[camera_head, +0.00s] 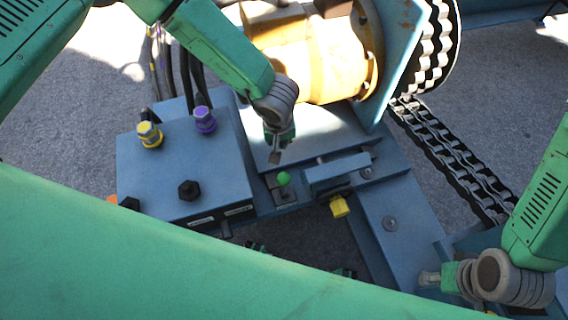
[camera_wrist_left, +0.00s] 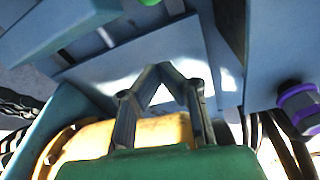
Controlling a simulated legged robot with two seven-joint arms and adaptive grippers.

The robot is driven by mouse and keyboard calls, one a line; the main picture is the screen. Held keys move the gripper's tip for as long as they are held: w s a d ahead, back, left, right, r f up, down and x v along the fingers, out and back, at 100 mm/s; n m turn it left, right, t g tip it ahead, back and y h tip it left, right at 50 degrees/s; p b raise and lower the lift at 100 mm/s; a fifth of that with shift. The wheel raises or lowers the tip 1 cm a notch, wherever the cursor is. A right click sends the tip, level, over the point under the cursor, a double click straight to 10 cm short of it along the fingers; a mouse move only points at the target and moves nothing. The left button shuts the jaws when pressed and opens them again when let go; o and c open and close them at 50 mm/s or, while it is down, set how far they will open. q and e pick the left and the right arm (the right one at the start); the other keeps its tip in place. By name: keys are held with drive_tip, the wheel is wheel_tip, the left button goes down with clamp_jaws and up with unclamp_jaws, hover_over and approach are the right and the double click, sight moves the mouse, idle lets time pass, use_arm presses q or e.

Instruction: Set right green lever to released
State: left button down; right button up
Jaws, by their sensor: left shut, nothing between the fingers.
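A green ball-topped lever (camera_head: 283,178) stands in a small slotted plate on the blue frame, right of the blue box. Its green knob also shows at the top edge of the left wrist view (camera_wrist_left: 149,2). My left gripper (camera_head: 274,158) is just above and behind the knob, apart from it, pointing down. In the left wrist view my left gripper (camera_wrist_left: 158,68) has its fingertips together with nothing between them. My right gripper (camera_head: 429,279) is low at the right, far from the lever; its finger opening is too small to tell.
A yellow block (camera_head: 339,206) sits right of the lever. A yellow drum (camera_head: 315,60) and a chain (camera_head: 450,155) lie behind. My green body covers the lower left.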

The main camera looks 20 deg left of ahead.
use_arm(q)
wheel_tip(320, 180, down, 9)
drive_tip(key=s+d+b, duration=0.1)
drive_tip(key=s+b, duration=0.1)
drive_tip(key=b, duration=0.2)
idle(0.4)
drive_tip(key=shift+s+d, duration=0.1)
drive_tip(key=shift+s, duration=0.05)
